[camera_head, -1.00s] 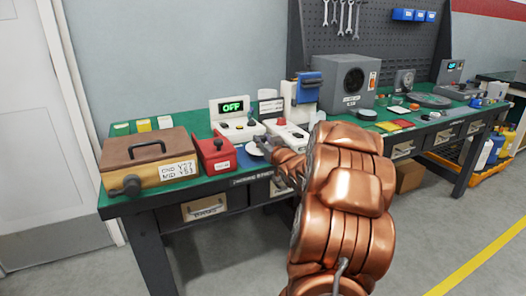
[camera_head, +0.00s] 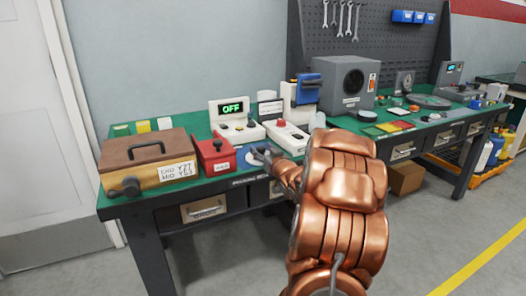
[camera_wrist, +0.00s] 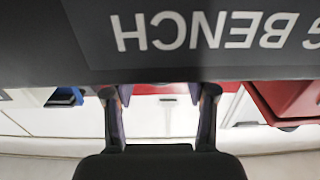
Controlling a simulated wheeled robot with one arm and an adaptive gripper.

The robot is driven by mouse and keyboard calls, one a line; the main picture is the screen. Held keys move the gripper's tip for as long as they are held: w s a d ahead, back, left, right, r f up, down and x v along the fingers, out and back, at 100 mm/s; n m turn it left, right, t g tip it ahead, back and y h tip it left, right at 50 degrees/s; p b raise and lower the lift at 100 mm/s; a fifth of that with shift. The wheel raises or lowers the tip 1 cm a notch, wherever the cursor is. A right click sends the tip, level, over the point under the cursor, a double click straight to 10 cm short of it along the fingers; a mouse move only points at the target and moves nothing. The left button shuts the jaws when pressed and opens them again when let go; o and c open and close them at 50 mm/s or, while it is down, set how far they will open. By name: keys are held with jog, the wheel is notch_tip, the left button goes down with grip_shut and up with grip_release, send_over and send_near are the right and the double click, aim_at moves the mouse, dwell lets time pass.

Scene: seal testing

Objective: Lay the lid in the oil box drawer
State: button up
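My gripper (camera_head: 264,154) reaches over the front of the green bench, beside a pale round disc (camera_head: 251,160) on a blue area. In the wrist view my gripper (camera_wrist: 162,100) has its two fingers wide apart, with nothing visibly held between them. A box with a brown handled top (camera_head: 146,148) stands at the bench's left end. I cannot tell for sure which piece is the lid. A drawer with a label (camera_head: 204,209) is under the bench, apparently closed; whether it is the oil box drawer is unclear.
A red box (camera_head: 214,156) stands left of my gripper; it also shows in the wrist view (camera_wrist: 288,98). A white unit reading OFF (camera_head: 235,115) and a white device with a red button (camera_head: 284,132) stand behind. The bench's dark lettered edge (camera_wrist: 180,45) crosses the wrist view.

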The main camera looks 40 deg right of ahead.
jog(key=shift+r, duration=0.15)
